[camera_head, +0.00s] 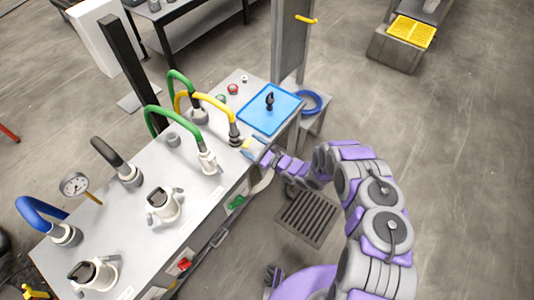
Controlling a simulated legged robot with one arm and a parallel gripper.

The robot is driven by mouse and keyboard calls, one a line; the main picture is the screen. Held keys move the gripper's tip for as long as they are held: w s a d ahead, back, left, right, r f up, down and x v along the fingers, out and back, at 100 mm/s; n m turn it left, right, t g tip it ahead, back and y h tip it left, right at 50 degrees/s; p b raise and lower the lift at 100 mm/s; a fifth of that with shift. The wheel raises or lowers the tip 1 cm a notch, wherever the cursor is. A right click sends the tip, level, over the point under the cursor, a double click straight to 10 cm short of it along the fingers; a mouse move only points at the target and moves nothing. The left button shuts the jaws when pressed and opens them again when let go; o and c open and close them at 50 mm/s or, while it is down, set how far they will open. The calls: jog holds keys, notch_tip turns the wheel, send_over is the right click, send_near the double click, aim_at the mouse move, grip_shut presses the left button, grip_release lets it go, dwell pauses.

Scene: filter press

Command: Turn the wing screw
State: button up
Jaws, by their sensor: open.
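A small black upright piece (269,101), which looks like the wing screw, stands on a blue square plate (262,122) at the far right end of the grey bench. Its wings are too small to make out clearly. My gripper (253,149) is at the bench's right edge, just in front of the blue plate and below the black piece in the picture. It is open and apart from the black piece. Its fingertips are small in this view, and I see nothing held between them.
Green and yellow hoses (187,97) rise just left of my gripper. A gauge (74,184), a blue hose (40,212) and white valves stand along the grey bench (130,225). A grey post (290,45) stands behind the plate. Open floor lies to the right.

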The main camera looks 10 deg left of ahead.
jog(key=p+v, duration=0.1)
jog(key=v, duration=1.5)
jog(key=shift+d, duration=0.35)
jog(key=shift+f, duration=0.1)
